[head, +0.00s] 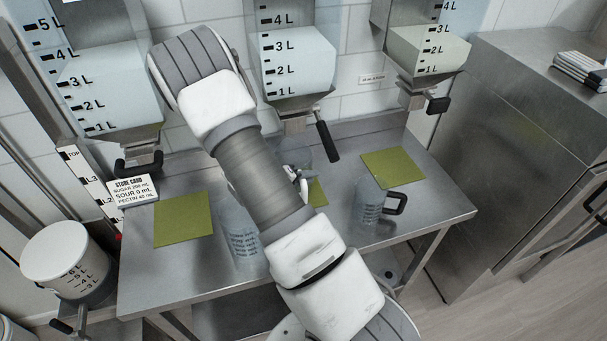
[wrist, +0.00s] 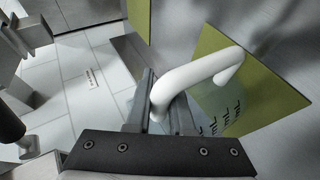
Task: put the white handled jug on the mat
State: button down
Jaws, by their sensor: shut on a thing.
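In the wrist view my gripper (wrist: 160,100) is shut on the white handle (wrist: 195,73) of the white handled jug. The jug's clear body with dark print (wrist: 217,122) shows in front of a green mat (wrist: 272,88); I cannot tell if it touches it. In the head view my arm hides most of the gripper and the held jug. Three green mats lie on the steel table: left (head: 183,222), middle (head: 318,192), mostly hidden by my arm, and right (head: 400,168).
A clear jug with a black handle (head: 368,205) stands right on the table. Another clear printed jug (head: 242,243) stands partly behind my arm. Several dispensers (head: 292,65) hang above the table (head: 440,203). A recipe card (head: 133,190) and a lidded white container (head: 62,252) are at left.

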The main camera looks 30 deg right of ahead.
jog(key=shift+f, duration=0.1)
dwell(0.3)
jog(key=shift+f+b, duration=0.2)
jog(key=shift+b, duration=0.15)
jog(key=c, duration=0.8)
grip_release()
jog(key=shift+r, duration=0.1)
jog(key=shift+r+p, duration=0.15)
jog(key=shift+p, duration=0.15)
